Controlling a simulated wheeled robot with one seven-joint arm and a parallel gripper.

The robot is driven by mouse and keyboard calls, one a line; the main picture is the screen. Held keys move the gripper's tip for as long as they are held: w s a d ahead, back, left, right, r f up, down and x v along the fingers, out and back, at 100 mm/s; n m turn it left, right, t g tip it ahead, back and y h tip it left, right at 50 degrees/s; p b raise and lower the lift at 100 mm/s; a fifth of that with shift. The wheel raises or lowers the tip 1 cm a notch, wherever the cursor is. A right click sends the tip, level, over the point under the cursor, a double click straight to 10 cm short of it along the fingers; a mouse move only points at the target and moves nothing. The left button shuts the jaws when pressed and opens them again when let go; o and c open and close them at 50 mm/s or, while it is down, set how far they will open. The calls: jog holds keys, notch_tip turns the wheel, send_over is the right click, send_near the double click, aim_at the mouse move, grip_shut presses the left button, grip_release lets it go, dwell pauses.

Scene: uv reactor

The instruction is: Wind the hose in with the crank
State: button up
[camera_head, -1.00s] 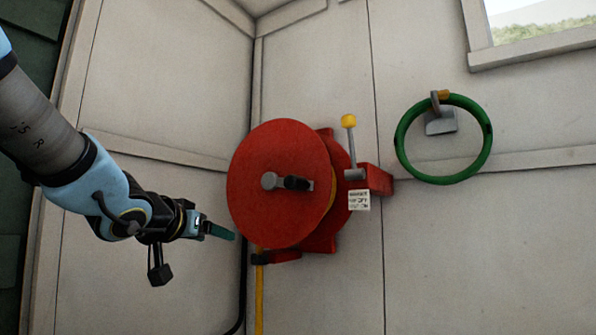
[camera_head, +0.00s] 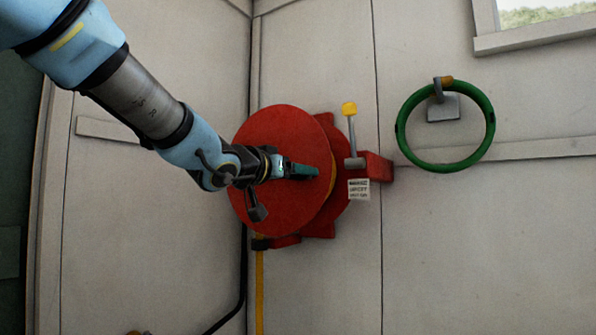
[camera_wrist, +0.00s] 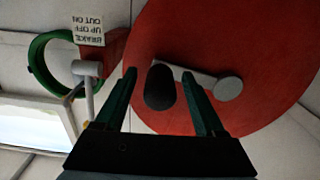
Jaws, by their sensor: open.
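The red hose reel (camera_head: 285,206) is fixed to the wall, with a yellow hose (camera_head: 259,290) hanging below it. My gripper (camera_head: 315,171) is in front of the reel's disc and hides the crank in the head view. In the wrist view, the crank's dark handle (camera_wrist: 159,88) lies between the open fingers of my gripper (camera_wrist: 160,92). The fingers are apart from each other, and I cannot tell whether either touches the handle. The grey crank arm (camera_wrist: 195,78) runs right to a round hub (camera_wrist: 228,89). The brake lever with a yellow knob (camera_head: 349,109) points up beside the reel.
A label (camera_head: 359,189) hangs below the brake lever; in the wrist view it reads "BRAKE UP OFF OUT ON" (camera_wrist: 88,31). A green hose ring (camera_head: 445,163) hangs on a wall hook to the right. A window (camera_head: 535,20) is at the upper right.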

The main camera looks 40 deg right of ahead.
jog(key=shift+w+d, duration=0.1)
jog(key=shift+d, duration=0.45)
grip_shut()
dwell(1.1)
